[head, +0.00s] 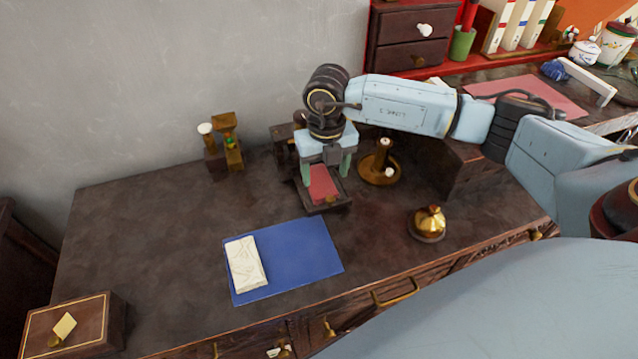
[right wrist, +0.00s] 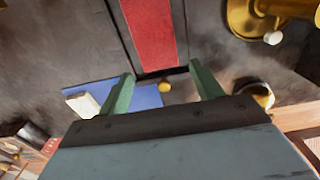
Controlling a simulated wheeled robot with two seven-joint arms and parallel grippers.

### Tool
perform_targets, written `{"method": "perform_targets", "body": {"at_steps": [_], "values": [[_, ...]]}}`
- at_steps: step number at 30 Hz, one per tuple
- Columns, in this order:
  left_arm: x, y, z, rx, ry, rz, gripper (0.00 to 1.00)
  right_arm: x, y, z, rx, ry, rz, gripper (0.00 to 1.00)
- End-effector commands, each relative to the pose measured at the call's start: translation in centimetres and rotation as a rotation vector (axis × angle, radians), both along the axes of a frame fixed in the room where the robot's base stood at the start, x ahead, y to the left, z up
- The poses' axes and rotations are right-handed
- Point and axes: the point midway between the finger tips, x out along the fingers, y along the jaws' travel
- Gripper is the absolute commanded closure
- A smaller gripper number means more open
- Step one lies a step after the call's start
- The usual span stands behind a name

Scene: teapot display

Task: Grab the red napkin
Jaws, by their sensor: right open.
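The red napkin (head: 322,183) lies flat in a small dark tray (head: 327,206) near the back middle of the desk. In the right wrist view the napkin (right wrist: 150,35) shows as a red strip framed by the dark tray. My right gripper (head: 326,174) is above the tray, pointing down, with its green fingers apart on either side of the napkin in the head view. In the right wrist view the open fingers (right wrist: 160,88) have nothing between them. The napkin's far part is hidden behind my gripper in the head view. My left gripper is not in view.
A brass stand (head: 379,167) is close right of the tray. A brass bell-like object (head: 428,222) is at the front right. A blue mat (head: 300,258) bears a cream block (head: 245,263). A wooden box (head: 75,328) is at front left.

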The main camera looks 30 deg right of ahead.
Motion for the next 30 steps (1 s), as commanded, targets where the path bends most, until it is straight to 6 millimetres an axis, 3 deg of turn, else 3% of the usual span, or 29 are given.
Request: {"method": "perform_targets", "body": {"at_steps": [10, 20, 28, 30], "values": [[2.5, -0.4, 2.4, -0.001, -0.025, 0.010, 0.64, 0.5, 0.2, -4.4, 0.000, 0.003, -0.001, 0.35], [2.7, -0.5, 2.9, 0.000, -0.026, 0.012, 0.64, 0.5, 0.2, -4.9, -0.001, 0.001, 0.000, 0.35], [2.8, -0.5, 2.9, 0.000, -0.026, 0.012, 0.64, 0.5, 0.2, -4.9, 0.000, 0.001, 0.000, 0.68], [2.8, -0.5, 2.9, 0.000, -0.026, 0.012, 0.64, 0.5, 0.2, -4.8, 0.000, 0.001, 0.000, 0.69]]}}
